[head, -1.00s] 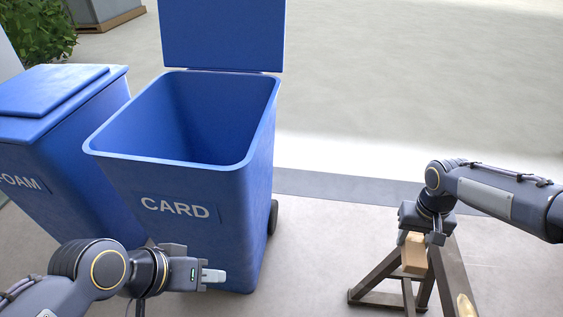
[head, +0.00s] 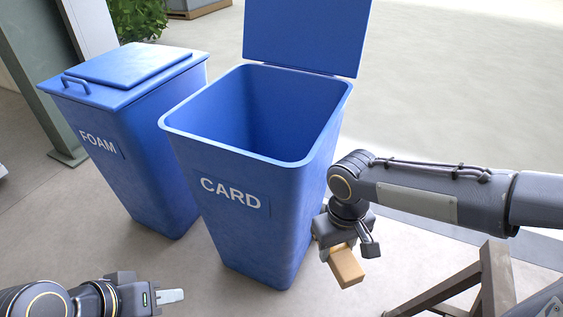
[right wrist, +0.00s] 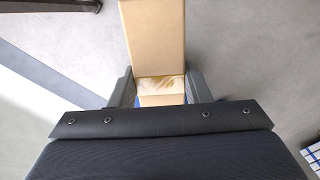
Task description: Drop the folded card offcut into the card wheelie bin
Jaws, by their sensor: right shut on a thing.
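The card wheelie bin (head: 240,205) is blue, marked CARD, and stands upright in the middle of the head view with its lid (head: 305,35) swung up. Its top is open and its visible inside walls are bare. My right gripper (head: 345,250) is shut on the folded card offcut (head: 347,268), a tan piece, just right of the bin and below its rim level in the picture. The offcut (right wrist: 155,40) also shows between the fingers in the right wrist view. My left gripper (head: 165,296) is low at the left, in front of the bins; its finger gap is unclear.
A blue FOAM bin (head: 130,150) with its lid closed stands just left of the card bin. A wooden trestle (head: 480,285) stands at the lower right. A plant (head: 130,20) is at the back left. Open floor lies behind the bins.

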